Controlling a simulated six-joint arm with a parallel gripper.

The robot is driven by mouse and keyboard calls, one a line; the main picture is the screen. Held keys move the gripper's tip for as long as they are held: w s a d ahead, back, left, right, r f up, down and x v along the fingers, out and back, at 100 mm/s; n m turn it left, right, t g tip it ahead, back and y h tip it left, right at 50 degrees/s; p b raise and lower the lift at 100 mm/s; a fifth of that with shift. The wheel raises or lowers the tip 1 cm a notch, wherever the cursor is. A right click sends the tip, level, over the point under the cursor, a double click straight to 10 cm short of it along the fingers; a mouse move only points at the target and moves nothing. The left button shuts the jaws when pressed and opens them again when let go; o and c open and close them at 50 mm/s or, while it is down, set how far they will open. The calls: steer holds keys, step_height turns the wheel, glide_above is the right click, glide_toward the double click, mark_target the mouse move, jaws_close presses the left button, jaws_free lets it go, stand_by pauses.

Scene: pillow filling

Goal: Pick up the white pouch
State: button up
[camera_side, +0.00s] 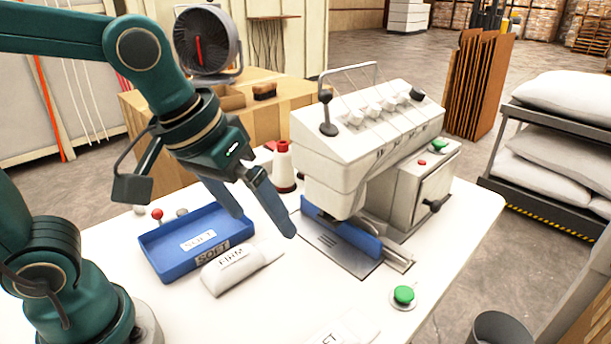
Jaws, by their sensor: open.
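A white pouch (238,269) marked "FIRM" lies on the white table, just in front of the blue tray's right front corner. A second white item (345,331), perhaps another pouch, lies at the bottom edge and is cut off by the frame. My gripper (265,223) is open and empty, its two blue-grey fingers pointing down and to the right. It is above the table, up and to the right of the "FIRM" pouch and apart from it.
The blue tray (163,263), marked "SOFT", sits left of the pouch. A white machine (345,135) with a blue guide stands to the right. A green button (403,295) is near the right front edge. A red-topped white cone (284,165) stands behind my gripper.

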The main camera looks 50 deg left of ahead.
mark_target(314, 340)
steer(key=d+f+m+g, duration=0.1)
steer(key=d+f, duration=0.3)
steer(key=d+f+g, duration=0.2)
steer(key=d+f, duration=0.1)
steer(key=d, duration=0.1)
steer(key=s+d+f+m+g, duration=0.1)
steer(key=d+f, duration=0.2)
steer(key=f, duration=0.1)
steer(key=shift+d+f+m+g+y, duration=0.3)
steer(key=shift+d+f+y, duration=0.05)
steer(key=shift+d+y, duration=0.05)
steer(key=shift+s+f, duration=0.1)
steer(key=shift+f, duration=2.5)
steer(key=c, duration=1.3)
steer(key=shift+r, duration=0.15)
